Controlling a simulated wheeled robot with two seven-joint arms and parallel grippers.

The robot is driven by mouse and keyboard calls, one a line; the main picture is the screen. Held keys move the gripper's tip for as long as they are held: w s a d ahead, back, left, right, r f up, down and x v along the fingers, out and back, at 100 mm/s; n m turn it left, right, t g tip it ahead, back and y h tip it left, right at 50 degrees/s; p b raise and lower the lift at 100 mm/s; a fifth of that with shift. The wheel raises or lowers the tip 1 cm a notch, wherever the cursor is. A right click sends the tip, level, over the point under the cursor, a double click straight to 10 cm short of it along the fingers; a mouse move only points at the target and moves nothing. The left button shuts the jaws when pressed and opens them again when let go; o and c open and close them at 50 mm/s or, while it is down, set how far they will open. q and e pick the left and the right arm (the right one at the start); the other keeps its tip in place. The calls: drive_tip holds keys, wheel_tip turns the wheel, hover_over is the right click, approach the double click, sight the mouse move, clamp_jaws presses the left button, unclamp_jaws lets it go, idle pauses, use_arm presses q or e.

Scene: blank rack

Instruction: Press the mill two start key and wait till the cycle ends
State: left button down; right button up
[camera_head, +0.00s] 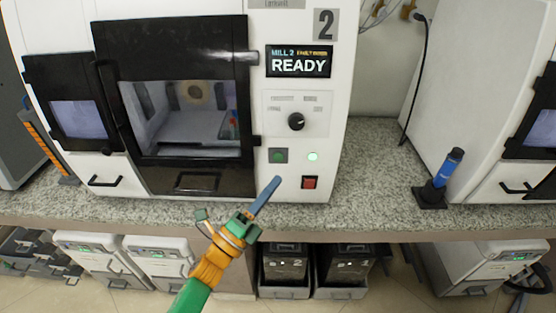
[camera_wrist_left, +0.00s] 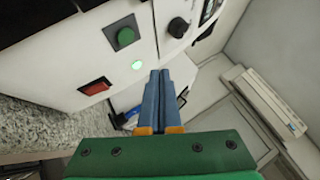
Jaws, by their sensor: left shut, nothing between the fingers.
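Mill two (camera_head: 340,100) is a white machine with a number 2 plate and a display (camera_head: 299,62) reading MILL 2 and READY. Its green start key (camera_head: 278,156) sits on a dark square plate on the front panel, left of a lit green lamp (camera_head: 312,156) and above a red key (camera_head: 309,183). In the left wrist view the green key (camera_wrist_left: 125,37) is at the upper left. My left gripper (camera_head: 276,181) is shut and empty, its blue fingers just below the green key in the head view. I cannot tell if it touches the panel. My right gripper is not in view.
A dark knob (camera_head: 296,121) sits above the keys. A black-framed window door (camera_head: 185,105) is at the left of the panel. A blue bottle-like item (camera_head: 448,167) stands on the speckled counter (camera_head: 385,190) at the right, beside another white machine (camera_head: 465,100).

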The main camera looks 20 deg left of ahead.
sight(278, 157)
use_arm(q)
drive_tip(key=shift+w+a+f+b, duration=0.1)
drive_tip(key=shift+w+a+b, duration=0.25)
drive_tip(key=shift+w, duration=0.55)
drive_tip(key=shift+w+a+f+b, duration=0.15)
drive_tip(key=shift+w+b, duration=0.35)
drive_tip(key=shift+w, duration=0.4)
drive_tip(key=shift+w+a+r+b, duration=0.1)
drive_tip(key=shift+w+a+b, duration=0.25)
drive_tip(key=shift+w, duration=0.55)
drive_tip(key=shift+d, duration=0.1)
drive_tip(key=shift+w+b, duration=0.35)
drive_tip(key=shift+w, duration=0.05)
